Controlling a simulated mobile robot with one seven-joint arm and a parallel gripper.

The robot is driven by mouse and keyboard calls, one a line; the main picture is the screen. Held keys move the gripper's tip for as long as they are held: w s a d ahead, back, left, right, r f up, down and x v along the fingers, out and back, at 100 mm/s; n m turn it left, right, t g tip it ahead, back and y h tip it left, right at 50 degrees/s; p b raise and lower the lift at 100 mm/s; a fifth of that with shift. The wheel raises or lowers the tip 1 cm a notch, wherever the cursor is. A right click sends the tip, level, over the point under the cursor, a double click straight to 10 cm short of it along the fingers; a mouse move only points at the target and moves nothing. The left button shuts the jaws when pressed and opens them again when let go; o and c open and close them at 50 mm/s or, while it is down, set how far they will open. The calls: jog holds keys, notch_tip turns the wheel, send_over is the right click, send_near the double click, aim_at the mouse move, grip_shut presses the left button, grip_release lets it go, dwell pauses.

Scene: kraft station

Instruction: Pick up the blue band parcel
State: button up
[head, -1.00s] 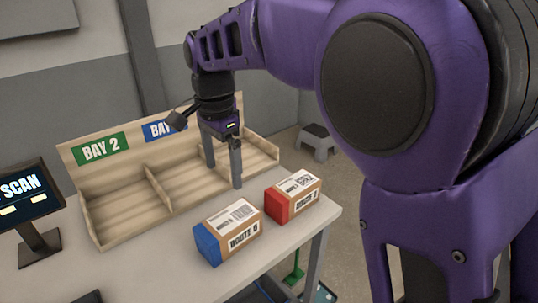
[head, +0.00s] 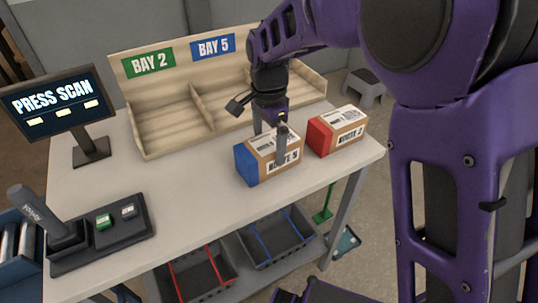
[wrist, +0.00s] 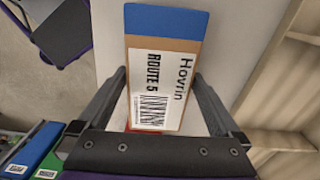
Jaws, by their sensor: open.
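The blue band parcel (head: 268,160) is a brown box with a blue end and a white label, lying on the table near its front edge. In the wrist view the parcel (wrist: 165,60) lies between my two fingers, its blue end pointing away and its label reading "Hovrin" and "ROUTE 5". My gripper (head: 270,145) is open above and around the parcel, one finger on its near side and one toward the far side. In the wrist view my gripper (wrist: 165,85) shows gaps beside the parcel. I cannot tell how far down the fingertips reach.
A red-ended parcel (head: 336,131) lies close on the right. A wooden bay rack (head: 165,123) stands behind, marked BAY 2 and BAY 5. A "PRESS SCAN" screen (head: 55,100) and a button panel (head: 105,232) are at the left. Bare table (head: 185,195) lies between.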

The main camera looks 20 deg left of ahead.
notch_tip(320, 180, down, 4)
jog(key=shift+r, duration=0.2)
jog(key=shift+c, duration=0.2)
jog(key=shift+r, duration=0.1)
jog(key=c, duration=1.4)
